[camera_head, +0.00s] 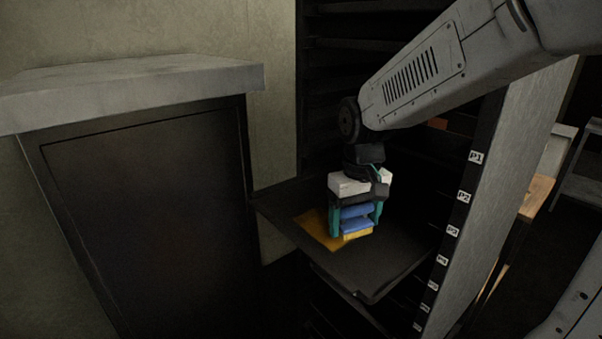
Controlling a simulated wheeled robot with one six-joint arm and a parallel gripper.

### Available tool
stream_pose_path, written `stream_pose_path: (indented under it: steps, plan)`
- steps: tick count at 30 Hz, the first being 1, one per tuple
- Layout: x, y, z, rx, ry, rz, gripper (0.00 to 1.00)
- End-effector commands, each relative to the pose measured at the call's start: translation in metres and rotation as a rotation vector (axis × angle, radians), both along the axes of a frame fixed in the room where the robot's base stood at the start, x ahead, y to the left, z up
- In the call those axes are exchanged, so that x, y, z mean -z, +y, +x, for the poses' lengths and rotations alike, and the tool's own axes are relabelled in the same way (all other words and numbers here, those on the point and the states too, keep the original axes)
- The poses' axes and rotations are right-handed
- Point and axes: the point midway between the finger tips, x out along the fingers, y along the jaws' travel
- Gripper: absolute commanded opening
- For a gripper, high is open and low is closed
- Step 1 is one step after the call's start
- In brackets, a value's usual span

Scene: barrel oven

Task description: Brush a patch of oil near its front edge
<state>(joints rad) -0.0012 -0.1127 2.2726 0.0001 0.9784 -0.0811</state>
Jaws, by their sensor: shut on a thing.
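My gripper (355,222), with teal fingers, is shut on a brush (357,213) with a blue handle part and a yellow lower end. The gripper is over a dark tray (370,281) that sticks out of a tall dark rack. A yellow-orange oil patch (319,231) lies on the tray to the left of the brush. The brush's lower end is at or just above the tray; I cannot tell whether it touches. The gripper and brush hide part of the tray, and perhaps part of the patch.
The rack's right side post carries labels such as P1 (475,157) and P2 (464,196). A dark cabinet (150,200) with a grey top (130,85) stands at the left. A wooden-topped surface (537,197) shows at the right. The tray's front part is clear.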

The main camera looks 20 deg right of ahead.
Motion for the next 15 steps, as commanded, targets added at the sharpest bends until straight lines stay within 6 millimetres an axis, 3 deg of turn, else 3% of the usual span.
stream_pose_path:
  steps: [15]
  plan:
    - [-0.046, 0.001, 0.000, -0.001, 0.000, 0.000, 0.55]
